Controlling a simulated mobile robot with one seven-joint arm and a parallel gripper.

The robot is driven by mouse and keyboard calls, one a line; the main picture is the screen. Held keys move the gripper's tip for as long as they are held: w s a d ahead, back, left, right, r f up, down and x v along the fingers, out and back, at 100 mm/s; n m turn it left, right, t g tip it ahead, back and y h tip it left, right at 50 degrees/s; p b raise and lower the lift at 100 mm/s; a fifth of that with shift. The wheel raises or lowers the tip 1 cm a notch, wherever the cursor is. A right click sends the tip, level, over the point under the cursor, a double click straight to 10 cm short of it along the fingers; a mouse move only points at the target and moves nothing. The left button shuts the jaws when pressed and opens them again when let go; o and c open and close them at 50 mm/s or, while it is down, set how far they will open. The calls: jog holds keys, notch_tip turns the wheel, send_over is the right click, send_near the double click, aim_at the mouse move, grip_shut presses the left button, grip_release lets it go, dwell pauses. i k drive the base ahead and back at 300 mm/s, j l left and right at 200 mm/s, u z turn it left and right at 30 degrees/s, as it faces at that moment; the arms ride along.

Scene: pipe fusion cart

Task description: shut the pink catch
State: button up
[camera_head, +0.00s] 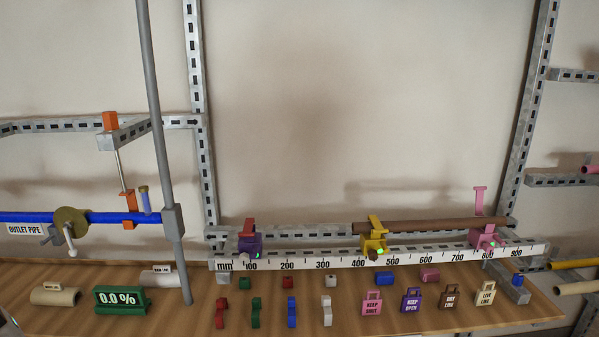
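The pink catch (486,238) is mounted near the right end of the white mm rule, around the 800 mark. Its pink arm (480,202) stands straight up above its body, so it looks open. A small green light shows on the body. A brown pipe (430,226) runs level from the yellow catch (374,244) to the pink one and passes by its upright arm; I cannot tell how it seats there. My gripper is not in view.
A tall grey post (160,120) stands at the left. Several labelled tags, such as a pink padlock-shaped one (372,303), and coloured clips lie on the wooden shelf (260,322) in front. A green 0.0 % display (119,299) stands at left. Space above the rule is open.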

aim_at(479, 200)
jog(key=z, duration=0.45)
jog(key=i+j+z, duration=0.2)
jog(key=j+z, duration=0.2)
jog(key=j, duration=0.2)
jog(key=i+j+z, duration=0.1)
jog(key=j+z, duration=0.15)
jog(key=i+j, duration=0.1)
jog(key=j, duration=0.45)
jog(key=i+j+z, duration=0.1)
jog(key=j, duration=0.45)
jog(key=i+j, duration=0.15)
jog(key=i, duration=0.35)
